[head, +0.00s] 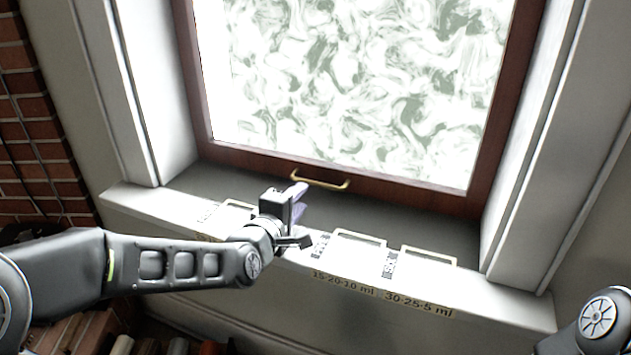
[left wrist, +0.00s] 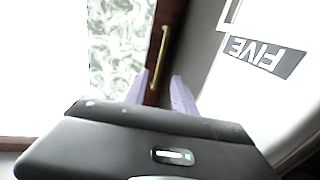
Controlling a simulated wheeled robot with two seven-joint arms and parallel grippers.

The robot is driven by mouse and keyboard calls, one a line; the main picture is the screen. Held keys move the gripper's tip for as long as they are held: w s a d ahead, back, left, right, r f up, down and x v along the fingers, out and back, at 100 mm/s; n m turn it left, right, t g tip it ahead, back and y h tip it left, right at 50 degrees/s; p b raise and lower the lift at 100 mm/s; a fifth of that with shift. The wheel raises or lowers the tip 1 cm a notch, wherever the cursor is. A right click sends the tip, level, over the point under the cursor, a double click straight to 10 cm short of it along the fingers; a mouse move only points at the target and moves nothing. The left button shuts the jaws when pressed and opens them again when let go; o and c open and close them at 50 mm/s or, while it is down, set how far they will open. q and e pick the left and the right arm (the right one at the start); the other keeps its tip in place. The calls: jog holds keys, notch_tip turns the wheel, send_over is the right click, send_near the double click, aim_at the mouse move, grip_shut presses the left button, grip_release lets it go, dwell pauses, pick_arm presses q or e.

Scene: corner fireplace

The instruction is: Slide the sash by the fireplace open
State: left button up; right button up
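The sash (head: 400,182) is a dark red-brown wooden frame around a patterned pane (head: 360,80). Its bottom rail meets the grey sill area, so it looks down. A brass handle (head: 320,181) is on the bottom rail; it also shows in the left wrist view (left wrist: 157,58). My left gripper (head: 299,198) is just left of and below the handle, over the sill. In the left wrist view its two purple fingertips (left wrist: 160,88) stand apart with nothing between them, pointing toward the handle, which looks clear of them. My right gripper is out of view.
The white sill (head: 510,299) carries pale rectangular outlines and printed labels (head: 344,285). One label reads FIVE (left wrist: 262,55) in the left wrist view. White jambs (head: 160,90) flank the window. A brick wall (head: 30,130) is at the left.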

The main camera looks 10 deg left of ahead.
aim_at(314, 184)
pick_arm(q)
jog(key=x, duration=0.7)
jog(key=shift+w+b, duration=0.35)
jog(key=shift+b, duration=0.05)
jog(key=shift+c, duration=0.5)
grip_shut()
dwell(0.8)
